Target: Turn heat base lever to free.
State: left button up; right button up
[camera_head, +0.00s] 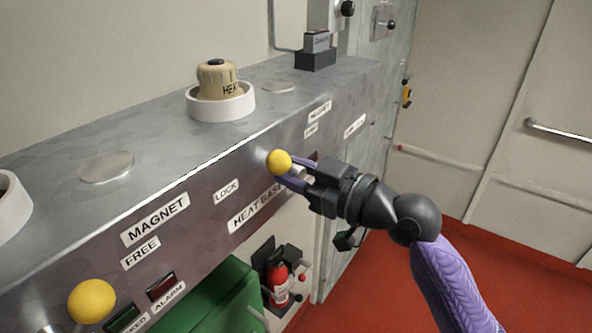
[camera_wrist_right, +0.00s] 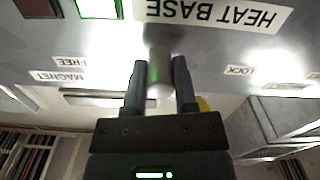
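The heat base lever shows in the head view as a yellow ball knob (camera_head: 278,161) on the front of the grey panel, near the LOCK label (camera_head: 227,191) and the HEAT BASE label (camera_head: 257,208). My right gripper (camera_head: 290,171) is at this knob, its fingers apart. In the right wrist view, a pale metal rod (camera_wrist_right: 160,75) stands between the fingers, with little or no gap. Whether they press on it is unclear. A bit of yellow (camera_wrist_right: 203,103) shows beside one finger, mostly hidden. My left gripper is not in view.
A second yellow knob (camera_head: 92,300) sits at the lower left, near the MAGNET label (camera_head: 155,219). A beige HEAT knob (camera_head: 218,80) in a white ring (camera_head: 222,107) stands on the panel top. A fire extinguisher (camera_head: 279,280) hangs below. Open floor lies right.

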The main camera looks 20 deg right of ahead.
grip_shut()
dwell(1.0)
